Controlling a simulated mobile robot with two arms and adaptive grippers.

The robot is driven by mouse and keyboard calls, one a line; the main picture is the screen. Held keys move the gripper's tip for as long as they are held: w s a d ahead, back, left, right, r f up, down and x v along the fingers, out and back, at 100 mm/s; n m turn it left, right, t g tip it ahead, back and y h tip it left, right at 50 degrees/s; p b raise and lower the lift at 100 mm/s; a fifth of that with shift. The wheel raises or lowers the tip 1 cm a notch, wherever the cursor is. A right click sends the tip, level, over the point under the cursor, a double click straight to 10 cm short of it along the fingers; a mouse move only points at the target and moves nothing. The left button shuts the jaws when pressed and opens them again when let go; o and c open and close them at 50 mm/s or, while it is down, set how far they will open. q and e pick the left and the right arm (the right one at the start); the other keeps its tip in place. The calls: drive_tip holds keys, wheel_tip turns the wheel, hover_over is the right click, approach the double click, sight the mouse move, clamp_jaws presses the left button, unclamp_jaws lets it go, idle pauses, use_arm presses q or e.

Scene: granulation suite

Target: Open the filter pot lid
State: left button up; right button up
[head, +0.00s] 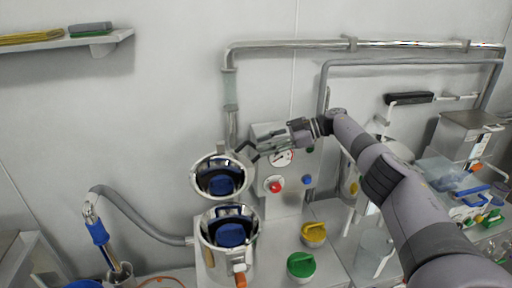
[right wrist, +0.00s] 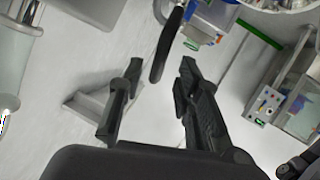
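The filter pot (head: 212,252) is a shiny round metal pot at the lower middle of the head view, with an orange-handled valve at its front. Its mirror-like round lid (head: 207,163) stands raised and tilted up behind the open mouth, with dark blue reflections on its inner face. My right gripper (head: 246,153) is beside the upper right of the lid's rim, its fingers spread. In the right wrist view the fingers (right wrist: 160,72) are apart, and a dark narrow edge, seemingly the lid's, lies between and beyond them. I cannot tell whether they touch. My left gripper is out of view.
A control box with a gauge and red knob (head: 275,184) stands right of the pot. Green (head: 301,264) and yellow (head: 314,233) capped containers are at the front. A grey hose (head: 140,218) joins the pot from the left. Pipes run along the wall.

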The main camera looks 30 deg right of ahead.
drive_tip(key=v, duration=0.8)
drive_tip(key=shift+s+d, duration=0.15)
idle(0.4)
